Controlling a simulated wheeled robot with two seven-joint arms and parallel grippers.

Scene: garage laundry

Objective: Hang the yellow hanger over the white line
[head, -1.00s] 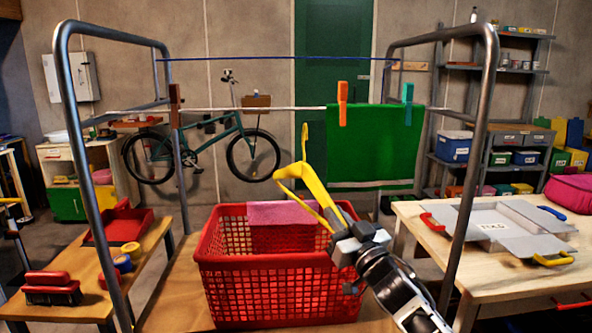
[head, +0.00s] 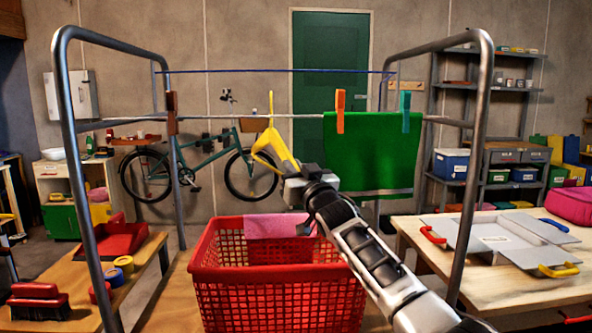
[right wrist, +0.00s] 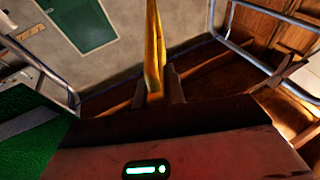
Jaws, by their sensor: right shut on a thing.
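The yellow hanger (head: 273,147) is held in my right gripper (head: 292,178), which is shut on it. Its hook points up and shows close to the white line (head: 230,117); I cannot tell whether it touches. In the right wrist view the hanger (right wrist: 154,50) rises between the fingers (right wrist: 158,88). The white line runs across the metal frame, below a blue line (head: 280,71). A green towel (head: 372,152) hangs on the white line to the right of the hanger, with an orange peg (head: 340,110) and a teal peg (head: 405,112). My left gripper is not in view.
A red basket (head: 275,290) with a pink cloth (head: 277,226) over its far rim stands below. Metal frame posts (head: 70,150) rise at both sides. A brown peg (head: 172,112) is on the line's left end. The line is free between this peg and the towel.

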